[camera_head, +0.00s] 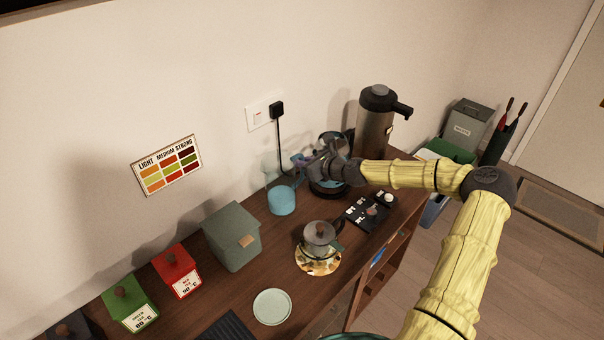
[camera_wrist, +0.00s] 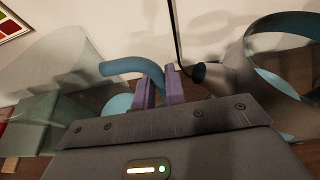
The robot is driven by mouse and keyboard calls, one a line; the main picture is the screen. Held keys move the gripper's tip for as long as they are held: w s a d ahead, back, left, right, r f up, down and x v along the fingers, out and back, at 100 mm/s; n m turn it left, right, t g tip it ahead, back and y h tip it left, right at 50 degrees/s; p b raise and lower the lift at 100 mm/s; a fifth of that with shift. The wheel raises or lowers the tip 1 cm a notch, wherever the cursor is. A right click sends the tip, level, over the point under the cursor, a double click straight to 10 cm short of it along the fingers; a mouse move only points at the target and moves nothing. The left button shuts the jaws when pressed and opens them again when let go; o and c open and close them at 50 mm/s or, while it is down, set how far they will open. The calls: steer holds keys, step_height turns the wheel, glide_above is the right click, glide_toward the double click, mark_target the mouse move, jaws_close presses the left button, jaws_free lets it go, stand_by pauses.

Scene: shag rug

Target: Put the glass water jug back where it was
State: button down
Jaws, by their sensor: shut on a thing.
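The glass water jug (camera_head: 282,200) is clear with blue water in its lower part. It stands upright at the back of the wooden counter, by the wall; I cannot tell whether its base touches the wood. My gripper (camera_head: 300,168) is at the jug's right side. In the wrist view, the purple fingers of my gripper (camera_wrist: 159,88) are shut on the jug's blue curved handle (camera_wrist: 128,67). The jug's clear wall (camera_wrist: 55,65) shows at the left there. Its lower part is mostly hidden by my gripper body.
A glass kettle (camera_head: 328,187) stands close behind my gripper, partly hidden. A tall dispenser (camera_head: 374,130) is to the right. A grey-green box (camera_head: 232,237), a small pot (camera_head: 319,238) and a pale round dish (camera_head: 272,307) stand nearby. A black cord (camera_head: 279,140) hangs from the wall socket.

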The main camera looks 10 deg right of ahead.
mark_target(303, 179)
stand_by(0.3)
steer(key=shift+f+p, duration=0.4)
steer(key=shift+f, duration=1.65)
steer(key=c, duration=1.5)
jaws_free()
steer(key=shift+s, duration=0.1)
steer(key=shift+o, duration=0.2)
steer(key=b+v, duration=0.3)
steer(key=v, duration=0.8)
steer(key=shift+s+d+r, duration=0.15)
steer(key=shift+s+d, duration=0.1)
steer(key=shift+s, duration=0.05)
